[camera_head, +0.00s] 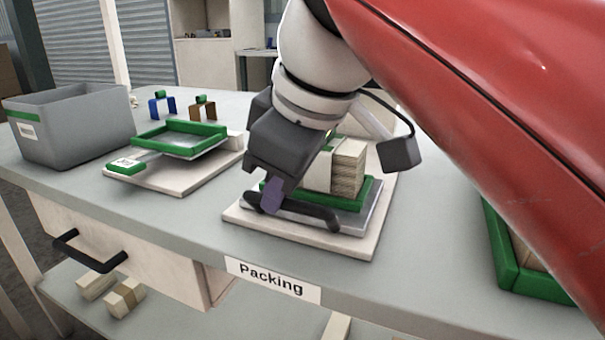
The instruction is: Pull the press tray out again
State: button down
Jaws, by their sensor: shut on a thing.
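The press tray (367,192) has a green rim and sits on a pale base board (345,243) near the table's front edge, right of centre. A pale stack with a white band (348,168) rests in it. A dark bar handle (318,216) runs along its front. My gripper (264,196) points down at the left end of this handle and is shut on it. One finger shows a purple pad. My wrist and gripper hide the back and left of the tray and part of the stack.
A second green-rimmed tray (205,132) stands on a board to the left, beside a grey bin (75,125). Blue (162,104) and brown (203,108) clips stand behind. A green-edged box (508,255) is at right.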

jog(key=c, duration=1.5)
grip_release()
jog(key=shift+o, duration=0.2)
jog(key=p+v, duration=0.1)
jog(key=v, duration=0.6)
jog(key=shift+r+p, duration=0.4)
jog(key=shift+s+d, duration=0.1)
jog(key=shift+s, duration=0.1)
